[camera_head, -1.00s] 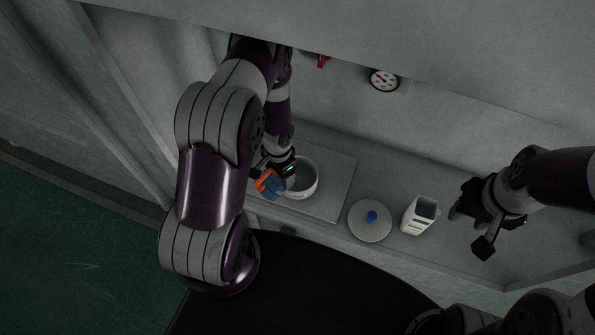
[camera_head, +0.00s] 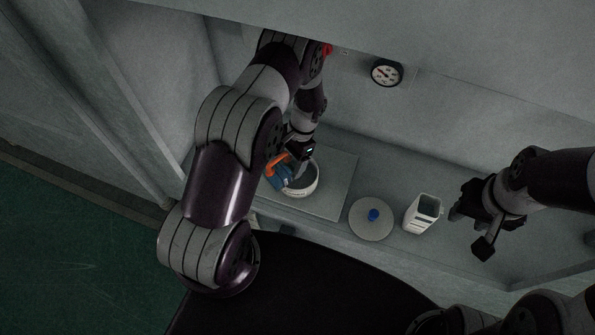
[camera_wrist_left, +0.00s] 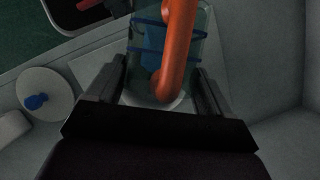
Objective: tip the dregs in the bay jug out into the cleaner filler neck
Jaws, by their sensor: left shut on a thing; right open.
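The bay jug (camera_head: 279,177) has a clear body with blue bands and an orange handle. My left gripper (camera_head: 303,150) is shut on it and holds it at the left rim of the cleaner filler neck (camera_head: 311,188), a wide white ring with a dark inside. The jug looks tilted, its lower part overlapping the opening; contact with the rim cannot be told. The left wrist view shows the orange handle (camera_wrist_left: 175,45) between the fingers, the clear body behind it. Liquid flow cannot be made out. My right gripper (camera_head: 472,215) is open and empty, right of the white container.
A round grey lid with a blue knob (camera_head: 373,215) lies right of the neck. A white open-topped container (camera_head: 421,214) stands beside it. A dial gauge (camera_head: 387,72) and a red part (camera_head: 327,48) are on the back wall. The ledge behind the lid is clear.

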